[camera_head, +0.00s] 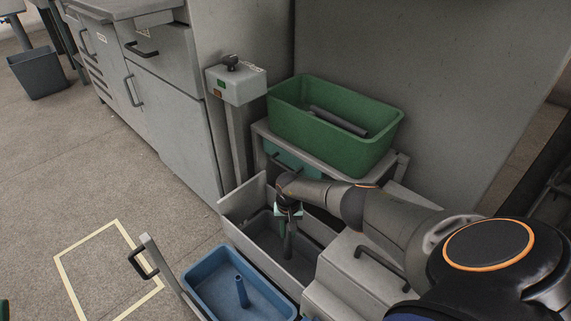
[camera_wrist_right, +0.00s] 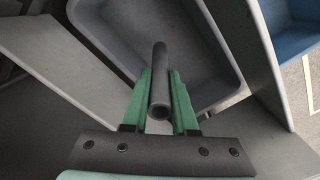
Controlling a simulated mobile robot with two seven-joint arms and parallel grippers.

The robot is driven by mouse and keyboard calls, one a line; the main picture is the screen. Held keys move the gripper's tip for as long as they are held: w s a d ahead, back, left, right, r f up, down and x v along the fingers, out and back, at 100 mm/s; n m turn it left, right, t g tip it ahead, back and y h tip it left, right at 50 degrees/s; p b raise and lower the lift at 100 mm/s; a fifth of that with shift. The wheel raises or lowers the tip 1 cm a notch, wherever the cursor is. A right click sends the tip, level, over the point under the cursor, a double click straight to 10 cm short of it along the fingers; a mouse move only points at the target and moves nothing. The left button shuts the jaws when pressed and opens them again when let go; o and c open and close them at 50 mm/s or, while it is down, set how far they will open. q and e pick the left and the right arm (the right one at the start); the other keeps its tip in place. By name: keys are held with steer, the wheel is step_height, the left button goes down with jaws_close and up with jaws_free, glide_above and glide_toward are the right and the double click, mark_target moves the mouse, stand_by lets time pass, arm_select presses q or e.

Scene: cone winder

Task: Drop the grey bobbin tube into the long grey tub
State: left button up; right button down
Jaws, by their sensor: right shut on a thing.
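My right gripper (camera_head: 289,214) is shut on the grey bobbin tube (camera_head: 289,240), which hangs down from its jaws over the long grey tub (camera_head: 316,228). In the right wrist view the green fingers (camera_wrist_right: 160,105) grip both sides of the tube (camera_wrist_right: 160,80), and its far end points into the grey tub (camera_wrist_right: 213,65). I cannot tell whether the tube's lower end touches the tub floor. My left gripper is not in view.
A blue tub (camera_head: 206,293) with a blue tube (camera_head: 241,291) stands beside the grey tub. A green tub (camera_head: 330,148) holding a dark tube (camera_head: 338,121) sits on the stand behind. A control box (camera_head: 238,84) on a post stands behind left.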

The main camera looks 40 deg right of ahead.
steer(key=c, duration=0.6)
jaws_free()
step_height(320, 180, up, 12)
steer(key=p, duration=0.7)
steer(key=shift+f, duration=0.2)
steer(key=shift+r, duration=0.5)
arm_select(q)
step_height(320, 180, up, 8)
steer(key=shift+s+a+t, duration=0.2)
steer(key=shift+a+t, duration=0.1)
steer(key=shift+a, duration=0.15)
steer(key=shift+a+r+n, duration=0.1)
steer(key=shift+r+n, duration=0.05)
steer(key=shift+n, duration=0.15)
